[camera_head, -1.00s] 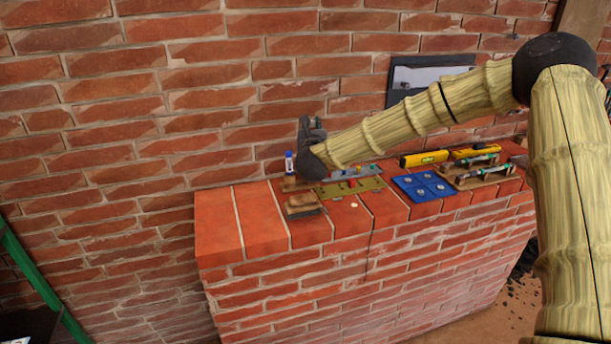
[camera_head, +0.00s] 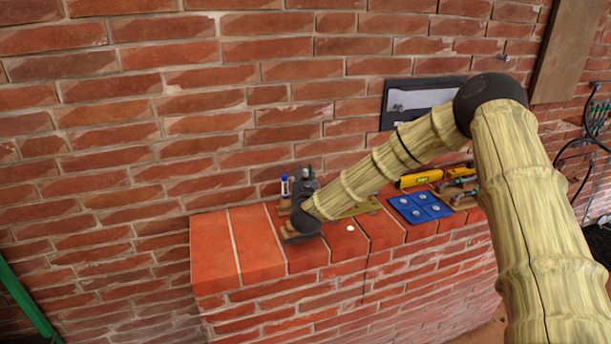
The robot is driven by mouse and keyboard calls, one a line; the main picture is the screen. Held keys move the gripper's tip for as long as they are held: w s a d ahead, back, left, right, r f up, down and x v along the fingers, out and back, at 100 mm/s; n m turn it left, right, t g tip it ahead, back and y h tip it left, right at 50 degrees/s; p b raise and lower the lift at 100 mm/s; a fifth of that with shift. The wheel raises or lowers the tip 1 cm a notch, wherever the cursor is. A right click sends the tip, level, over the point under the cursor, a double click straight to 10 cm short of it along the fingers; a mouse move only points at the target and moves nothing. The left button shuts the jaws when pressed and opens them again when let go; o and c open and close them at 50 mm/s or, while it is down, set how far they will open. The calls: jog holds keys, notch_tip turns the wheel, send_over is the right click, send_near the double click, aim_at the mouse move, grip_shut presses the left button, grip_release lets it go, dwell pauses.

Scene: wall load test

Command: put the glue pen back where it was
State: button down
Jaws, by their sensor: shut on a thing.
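My gripper (camera_head: 305,186) is dark and sits over the left part of the red brick ledge (camera_head: 250,240), pointing toward the wall. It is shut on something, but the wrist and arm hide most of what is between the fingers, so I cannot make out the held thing. A small upright white and blue tube with a red band (camera_head: 284,187) stands just left of the fingers, near the wall. I cannot tell whether this tube or the held thing is the glue pen.
A brown block (camera_head: 292,238) is partly hidden under my wrist. An olive plate (camera_head: 362,208), a blue panel (camera_head: 420,207) and a yellow level (camera_head: 420,179) lie to the right. The ledge's left end is bare.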

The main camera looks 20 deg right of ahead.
jog(key=shift+f, duration=0.25)
jog(key=shift+s+d+r, duration=0.1)
jog(key=shift+f, duration=0.2)
jog(key=c, duration=1.4)
grip_release()
jog(key=shift+r, duration=0.1)
jog(key=shift+r, duration=0.1)
jog(key=b+v, duration=0.3)
jog(key=v, duration=0.9)
